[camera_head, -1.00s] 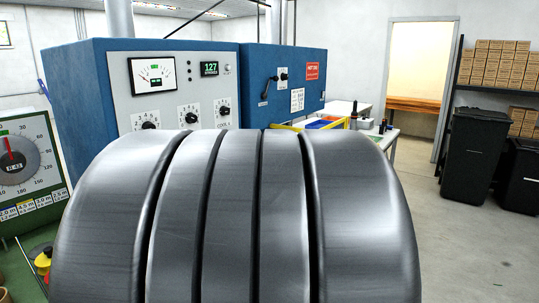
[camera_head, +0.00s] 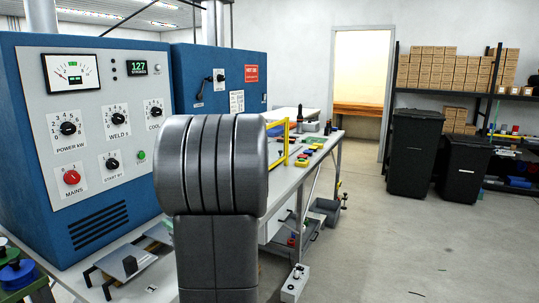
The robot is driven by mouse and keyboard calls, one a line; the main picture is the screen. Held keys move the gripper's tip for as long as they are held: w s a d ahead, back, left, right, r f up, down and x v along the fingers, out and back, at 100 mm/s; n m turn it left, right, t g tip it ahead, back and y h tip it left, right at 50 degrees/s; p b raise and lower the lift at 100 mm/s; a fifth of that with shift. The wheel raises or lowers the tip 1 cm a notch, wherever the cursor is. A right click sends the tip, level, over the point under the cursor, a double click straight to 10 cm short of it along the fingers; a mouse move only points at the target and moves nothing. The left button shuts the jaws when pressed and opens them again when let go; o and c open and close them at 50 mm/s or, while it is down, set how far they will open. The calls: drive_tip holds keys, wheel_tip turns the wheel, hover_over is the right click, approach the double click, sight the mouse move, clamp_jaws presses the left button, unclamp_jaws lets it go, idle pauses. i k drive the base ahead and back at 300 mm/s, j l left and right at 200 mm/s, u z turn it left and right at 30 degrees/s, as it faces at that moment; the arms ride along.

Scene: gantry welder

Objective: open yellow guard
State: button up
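The yellow guard (camera_head: 286,146) is a thin yellow frame standing upright on the grey bench, just right of my grey arm link in the head view. Its left part is hidden behind that arm link. My own arm's dark grey rounded link fills the middle of the view. My gripper is not visible, so its distance from the guard cannot be told.
A blue welder cabinet (camera_head: 84,150) with knobs stands at the left, and a second blue cabinet (camera_head: 222,78) behind. The bench (camera_head: 318,158) holds small coloured parts. Black bins (camera_head: 413,152) stand at the right. A grey box (camera_head: 295,284) is on the floor. Floor at right is mostly clear.

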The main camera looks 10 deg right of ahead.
sight(284, 120)
drive_tip(key=i+l, duration=0.1)
drive_tip(key=l, duration=0.3)
drive_tip(key=i+l, duration=0.1)
drive_tip(key=l, duration=0.25)
drive_tip(key=i+l, duration=0.1)
drive_tip(key=l, duration=0.3)
drive_tip(key=i+l, duration=0.1)
drive_tip(key=l, duration=0.3)
drive_tip(key=i+l, duration=0.1)
drive_tip(key=l, duration=0.25)
drive_tip(key=i+l, duration=0.1)
drive_tip(key=i, duration=1.05)
